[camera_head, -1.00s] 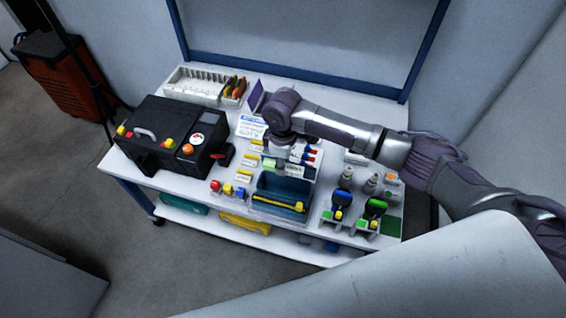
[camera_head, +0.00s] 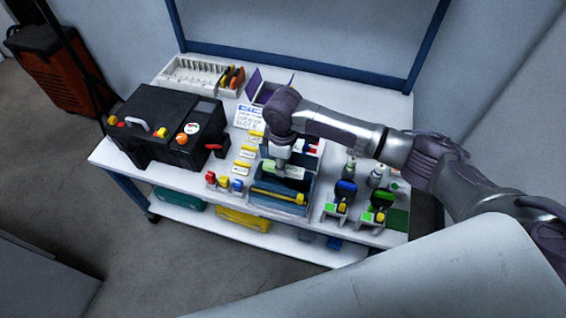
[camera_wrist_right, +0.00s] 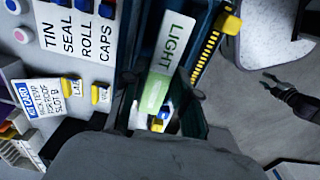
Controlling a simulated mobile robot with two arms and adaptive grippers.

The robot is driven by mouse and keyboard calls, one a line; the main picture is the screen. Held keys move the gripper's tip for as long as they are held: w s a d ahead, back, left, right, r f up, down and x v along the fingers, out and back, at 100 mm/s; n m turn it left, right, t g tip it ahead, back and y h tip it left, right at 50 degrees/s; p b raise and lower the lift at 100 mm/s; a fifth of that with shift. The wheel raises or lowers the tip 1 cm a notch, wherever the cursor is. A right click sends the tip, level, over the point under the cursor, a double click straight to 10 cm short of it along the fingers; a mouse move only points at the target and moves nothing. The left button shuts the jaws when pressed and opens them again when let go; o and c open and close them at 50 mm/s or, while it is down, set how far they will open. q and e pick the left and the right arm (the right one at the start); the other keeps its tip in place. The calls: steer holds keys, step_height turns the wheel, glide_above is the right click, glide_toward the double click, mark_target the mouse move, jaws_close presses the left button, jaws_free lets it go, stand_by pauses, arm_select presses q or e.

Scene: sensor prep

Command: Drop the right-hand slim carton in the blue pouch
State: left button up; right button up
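The blue pouch (camera_head: 268,205) stands open at the front middle of the bench, with a yellow strip along its front. The strip also shows in the right wrist view (camera_wrist_right: 206,48). My right gripper (camera_head: 282,166) points down over the pouch's back part. It appears shut on a slim white-and-green carton (camera_head: 292,172), which lies crosswise over the opening. In the right wrist view the carton (camera_wrist_right: 170,45) reads "LIGHT", its green end between the dark fingers (camera_wrist_right: 158,108). I cannot tell how far it is below the rim.
A black case (camera_head: 160,130) stands at left. Small red, yellow and blue pieces (camera_head: 224,183) sit left of the pouch. Green-based holders (camera_head: 380,205) stand at right. A purple box (camera_head: 262,88) and a white rack (camera_head: 190,78) are at the back.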

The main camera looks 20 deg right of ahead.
steer(key=o, duration=0.4)
steer(key=shift+c, duration=0.2)
steer(key=shift+r, duration=0.1)
steer(key=shift+w+d, duration=0.1)
steer(key=shift+c, duration=0.8)
steer(key=shift+o, duration=0.7)
steer(key=shift+r, duration=0.1)
step_height(320, 180, up, 2)
steer(key=shift+w+p, duration=0.1)
steer(key=shift+p, duration=1.1)
steer(key=r+p, duration=0.2)
steer(key=p, duration=0.1)
steer(key=r+p, duration=0.2)
steer(key=p, duration=0.1)
steer(key=shift+s+r, duration=0.2)
steer(key=shift+r, duration=0.15)
